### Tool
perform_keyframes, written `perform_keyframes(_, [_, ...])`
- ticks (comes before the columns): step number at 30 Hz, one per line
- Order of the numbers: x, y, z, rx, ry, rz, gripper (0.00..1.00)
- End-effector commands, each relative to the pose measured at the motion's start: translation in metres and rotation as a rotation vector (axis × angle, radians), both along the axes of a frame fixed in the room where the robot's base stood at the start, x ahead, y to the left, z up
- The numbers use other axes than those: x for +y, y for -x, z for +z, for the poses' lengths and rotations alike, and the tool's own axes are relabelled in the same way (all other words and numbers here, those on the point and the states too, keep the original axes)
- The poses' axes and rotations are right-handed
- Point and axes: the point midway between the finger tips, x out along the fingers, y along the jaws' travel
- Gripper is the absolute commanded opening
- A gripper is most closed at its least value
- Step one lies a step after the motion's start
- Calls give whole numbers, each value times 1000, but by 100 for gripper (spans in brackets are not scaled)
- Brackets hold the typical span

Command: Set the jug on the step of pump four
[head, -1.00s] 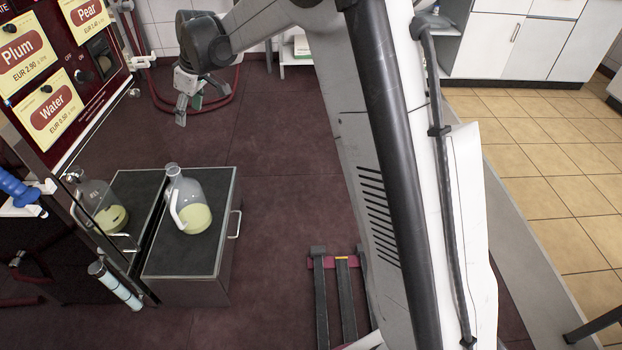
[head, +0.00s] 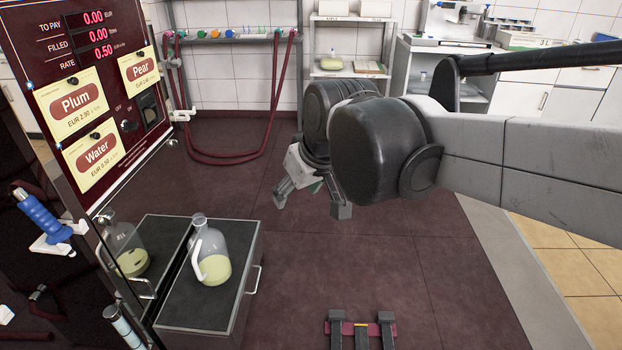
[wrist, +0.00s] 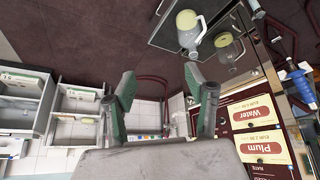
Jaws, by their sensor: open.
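A clear jug (head: 213,262) with a pale handle and yellow-green liquid stands upright on the dark top of a low step (head: 190,305) beside a dark red pump (head: 85,75). The pump bears Plum, Pear and Water labels; I see no pump number. A second jug image in the pump's glossy side looks like a reflection. My gripper (head: 312,200) is open and empty, hanging above the floor to the right of the step, apart from the jug. In the wrist view the jug (wrist: 188,22) is beyond the spread fingers (wrist: 163,100), towards the upper right.
Red hoses (head: 235,155) hang from a rail at the back wall. A blue-handled nozzle (head: 40,215) is on the left. A dark rack (head: 360,330) lies at bottom centre. The dark floor between is mostly clear.

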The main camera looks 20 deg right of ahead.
Motion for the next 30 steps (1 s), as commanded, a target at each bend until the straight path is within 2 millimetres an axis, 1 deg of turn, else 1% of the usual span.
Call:
perform_keyframes(1, [-5,17,-4,-9,-3,-25,50])
perform_keyframes(6, [-18,65,-22,-38,-21,-113,50])
perform_keyframes(9, [-24,87,-33,-53,-32,-155,50])
perform_keyframes(12, [-28,102,-42,-65,-40,-187,50])
perform_keyframes(15, [-30,111,-48,-73,-44,-207,50])
perform_keyframes(18, [-31,114,-51,-76,-47,-216,50])
perform_keyframes(27, [-31,114,-50,-77,-48,-217,50])
perform_keyframes(30, [-31,114,-45,-77,-47,-216,50])
